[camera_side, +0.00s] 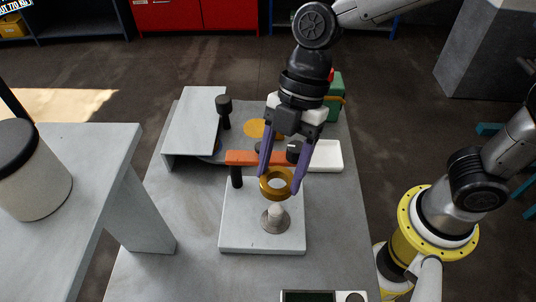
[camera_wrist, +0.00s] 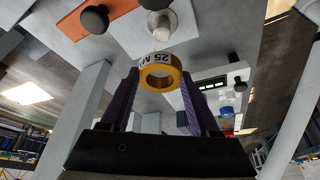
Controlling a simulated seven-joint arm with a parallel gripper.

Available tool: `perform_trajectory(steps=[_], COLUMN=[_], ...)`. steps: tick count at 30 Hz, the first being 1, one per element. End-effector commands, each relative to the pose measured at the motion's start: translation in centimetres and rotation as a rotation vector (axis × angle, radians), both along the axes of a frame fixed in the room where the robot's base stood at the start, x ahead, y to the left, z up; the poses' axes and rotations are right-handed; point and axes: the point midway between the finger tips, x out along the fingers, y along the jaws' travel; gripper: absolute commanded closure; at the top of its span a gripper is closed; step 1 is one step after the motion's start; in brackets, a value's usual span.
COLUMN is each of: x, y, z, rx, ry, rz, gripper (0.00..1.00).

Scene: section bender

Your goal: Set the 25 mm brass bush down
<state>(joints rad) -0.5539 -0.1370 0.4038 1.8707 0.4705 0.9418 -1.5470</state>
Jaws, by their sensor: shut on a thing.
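The brass bush (camera_side: 276,192) is a gold-coloured ring. In the wrist view the bush (camera_wrist: 158,60) carries a printed mark starting "25 M". My gripper (camera_side: 281,181) is shut on it, with one purple finger on each side. The ring hangs above a white plate (camera_side: 236,236) that has a short grey post (camera_side: 274,213) with a round foot standing on it. In the side view the bush appears just above and apart from the post. The post (camera_wrist: 160,28) also shows beyond the ring in the wrist view.
An orange bar (camera_side: 242,158) with a black knob (camera_side: 236,176) lies just behind the plate. A display box (camera_side: 312,296) is at the front edge. The bench's left front is clear.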

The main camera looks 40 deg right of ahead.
Motion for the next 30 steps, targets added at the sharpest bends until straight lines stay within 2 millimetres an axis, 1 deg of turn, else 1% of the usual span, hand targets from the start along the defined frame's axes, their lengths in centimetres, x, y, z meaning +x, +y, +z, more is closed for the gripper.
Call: perform_trajectory(steps=[1,8,10,14,17,20,24,27,30], x=[0.1,0.1,1.0,2.5,3.7,5.1,6.7,7.3,7.7], y=[0.1,0.0,-1.2,-3.3,-5.3,-7.9,-12.0,-14.5,-16.5], z=[1.5,6.7,6.2,6.2,6.2,6.2,6.2,6.2,6.2], rx=[0.005,0.004,0.0,0.0,0.0,0.0,0.0,0.0,0.0], ry=[-0.008,-0.008,-0.001,-0.001,-0.002,-0.001,-0.001,-0.001,-0.002], rz=[-0.001,0.0,-0.043,-0.109,-0.172,-0.251,-0.368,-0.439,-0.492], gripper=[1.0,1.0,1.0,1.0,1.0,1.0,1.0,1.0,1.0])
